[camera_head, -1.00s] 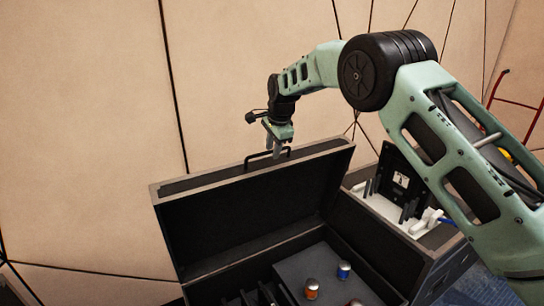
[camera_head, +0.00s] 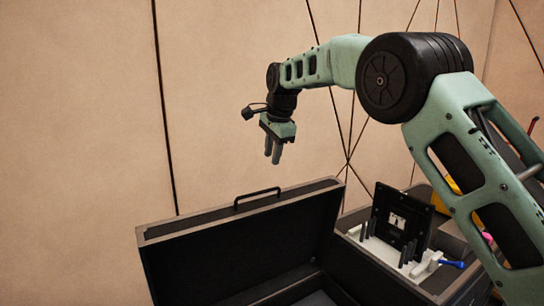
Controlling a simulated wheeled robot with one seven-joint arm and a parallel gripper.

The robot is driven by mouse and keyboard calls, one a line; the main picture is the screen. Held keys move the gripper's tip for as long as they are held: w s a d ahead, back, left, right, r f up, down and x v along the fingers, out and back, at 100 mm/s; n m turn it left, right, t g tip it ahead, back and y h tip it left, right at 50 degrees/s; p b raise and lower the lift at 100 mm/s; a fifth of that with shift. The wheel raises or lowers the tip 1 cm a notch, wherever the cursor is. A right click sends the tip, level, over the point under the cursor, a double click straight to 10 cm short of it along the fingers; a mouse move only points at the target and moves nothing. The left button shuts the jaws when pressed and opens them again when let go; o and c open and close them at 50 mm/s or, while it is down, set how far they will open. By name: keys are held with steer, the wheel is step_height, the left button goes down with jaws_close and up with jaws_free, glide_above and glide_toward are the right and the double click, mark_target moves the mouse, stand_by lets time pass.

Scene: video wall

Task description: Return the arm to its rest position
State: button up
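My arm reaches in from the right in the head view, its elbow bent high and its last link hanging down. My gripper (camera_head: 273,151) points down in the air above the open lid of the black case. Its two fingers look slightly apart, with a narrow gap and nothing visible between them. The gripper is clear of the case handle (camera_head: 257,197), which is on the lid's top edge below it.
The open black case (camera_head: 238,250) stands below, its lid upright. To its right, a white fixture (camera_head: 383,248) holds a black panel (camera_head: 402,217) beside a blue-handled tool (camera_head: 452,264). A beige panelled wall (camera_head: 80,120) stands behind. The air left of my gripper is free.

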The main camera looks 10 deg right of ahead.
steer(key=s+a+f+n+g, duration=0.1)
steer(key=s+a+f+n, duration=0.2)
steer(key=s, duration=0.6)
steer(key=s+a+n+g+y, duration=0.1)
steer(key=s+a+n, duration=0.2)
steer(key=s+n, duration=0.5)
steer(key=s+a+f+n+g, duration=0.1)
steer(key=s+a+f+n, duration=0.15)
steer(key=s, duration=0.85)
steer(key=s+d+f+n, duration=0.2)
steer(key=s+n, duration=0.1)
steer(key=s, duration=0.4)
steer(key=s+d+f+n+h, duration=0.1)
steer(key=s+d+f+n, duration=0.1)
steer(key=s, duration=0.5)
steer(key=s+d+f+n, duration=0.1)
steer(key=s+f+n, duration=0.1)
steer(key=s, duration=0.4)
steer(key=shift+s+d+n, duration=0.4)
steer(key=shift+n, duration=0.45)
stand_by(0.8)
